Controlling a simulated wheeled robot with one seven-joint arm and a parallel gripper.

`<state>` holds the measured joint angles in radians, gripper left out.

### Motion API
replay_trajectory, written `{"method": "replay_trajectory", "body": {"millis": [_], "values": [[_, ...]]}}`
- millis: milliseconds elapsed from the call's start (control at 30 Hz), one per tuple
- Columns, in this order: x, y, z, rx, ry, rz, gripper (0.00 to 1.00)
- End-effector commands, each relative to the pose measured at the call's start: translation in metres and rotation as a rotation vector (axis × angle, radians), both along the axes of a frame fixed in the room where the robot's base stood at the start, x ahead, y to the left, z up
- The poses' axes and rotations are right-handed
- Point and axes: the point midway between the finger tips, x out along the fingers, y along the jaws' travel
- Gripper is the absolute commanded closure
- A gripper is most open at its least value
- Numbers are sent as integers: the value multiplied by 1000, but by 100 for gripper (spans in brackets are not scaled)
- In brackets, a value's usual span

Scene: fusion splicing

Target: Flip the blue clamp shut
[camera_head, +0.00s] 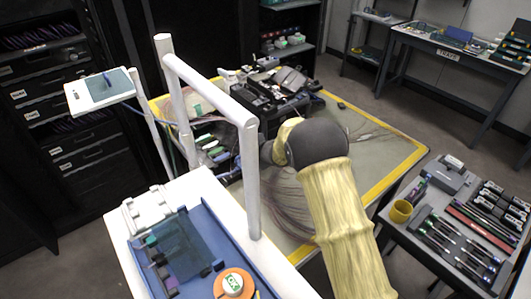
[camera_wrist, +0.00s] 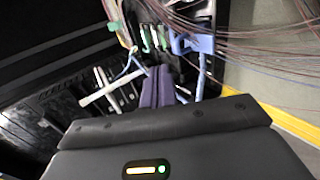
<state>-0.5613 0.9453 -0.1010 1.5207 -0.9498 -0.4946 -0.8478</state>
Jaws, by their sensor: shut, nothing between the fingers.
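In the wrist view, my gripper (camera_wrist: 158,72) is shut and empty, its two dark purple fingers side by side. A light blue clamp-like part (camera_wrist: 194,43) lies just beyond and right of the fingertips, with a pale blue arm running down beside the fingers. I take it for the blue clamp; whether it stands open is not clear, nor whether the fingers touch it. In the head view, my yellow-sleeved arm reaches over the work table (camera_head: 407,157) and hides the gripper; I cannot make out the clamp there.
A black splicing machine (camera_head: 256,101) stands at the table's back. Thin loose fibres (camera_wrist: 262,32) spread right of the clamp. A pale bar (camera_wrist: 110,88) and small green clips (camera_wrist: 146,40) lie left of it. A white post frame (camera_head: 212,82) rises left of my arm.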

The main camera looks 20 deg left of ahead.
Motion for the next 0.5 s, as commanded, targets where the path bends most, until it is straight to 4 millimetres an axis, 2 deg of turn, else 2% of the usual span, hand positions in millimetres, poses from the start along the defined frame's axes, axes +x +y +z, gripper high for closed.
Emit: {"method": "replay_trajectory", "body": {"millis": [500], "values": [[-45, -60, 48, 1, -1, -2, 100]]}}
